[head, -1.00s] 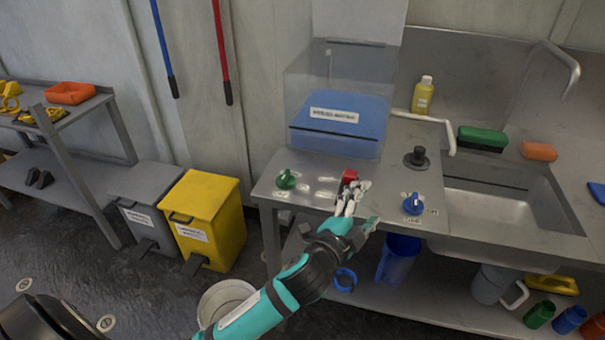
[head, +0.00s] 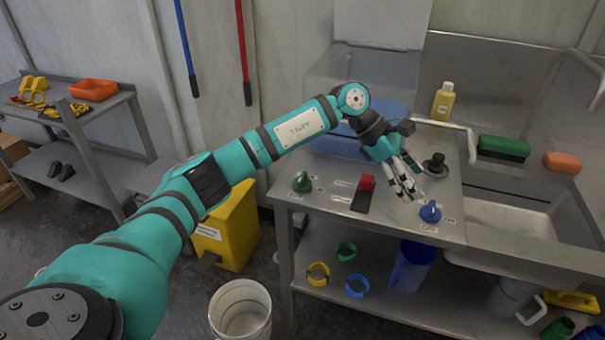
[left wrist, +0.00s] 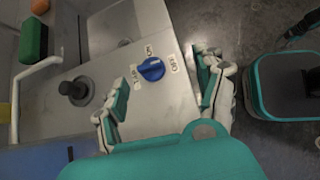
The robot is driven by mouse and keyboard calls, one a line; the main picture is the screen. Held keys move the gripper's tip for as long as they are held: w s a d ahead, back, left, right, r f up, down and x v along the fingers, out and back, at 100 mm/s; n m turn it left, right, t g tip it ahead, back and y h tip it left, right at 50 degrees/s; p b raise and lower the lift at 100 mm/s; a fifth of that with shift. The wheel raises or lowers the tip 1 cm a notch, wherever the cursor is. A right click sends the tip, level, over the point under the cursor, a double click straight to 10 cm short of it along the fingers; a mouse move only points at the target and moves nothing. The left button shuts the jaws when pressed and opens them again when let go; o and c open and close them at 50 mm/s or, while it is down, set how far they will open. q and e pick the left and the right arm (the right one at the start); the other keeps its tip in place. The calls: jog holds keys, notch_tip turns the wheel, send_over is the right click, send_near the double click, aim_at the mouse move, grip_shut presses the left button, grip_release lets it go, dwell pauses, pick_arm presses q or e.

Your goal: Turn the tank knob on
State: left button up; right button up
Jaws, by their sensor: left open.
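A blue knob (head: 430,212) sits on the metal counter, left of the sink, with small white labels around it. In the left wrist view, the blue knob (left wrist: 152,69) shows between the two finger sets, with labels close by; one seems to read OFF, one ON. My left gripper (head: 408,192) is open and empty, above the counter just up and left of the blue knob, apparently not touching it. It also shows in the left wrist view (left wrist: 162,82). A green knob (head: 302,182) and a red switch (head: 367,183) are further left. My right gripper is not in view.
A black round knob (head: 436,165) stands behind the blue one, near a white pipe handle (head: 470,140). The sink (head: 510,215) is to the right. A clear-covered blue box is behind my arm. A white bucket (head: 241,310) stands on the floor.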

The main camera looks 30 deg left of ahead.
pick_arm(q)
jog(key=a+r+y, duration=0.4)
jog(key=a+y, duration=0.2)
jog(key=a, duration=1)
notch_tip(320, 180, up, 5)
jog(key=g+y, duration=0.2)
jog(key=y, duration=0.1)
send_over(302, 176)
jog(key=shift+n, duration=0.4)
notch_tip(302, 176, down, 16)
jog(key=shift+r+p, duration=0.1)
jog(key=shift+p, duration=0.4)
jog(key=shift+f, duration=0.75)
jog(key=shift+c, duration=0.4)
jog(key=c, duration=1.1)
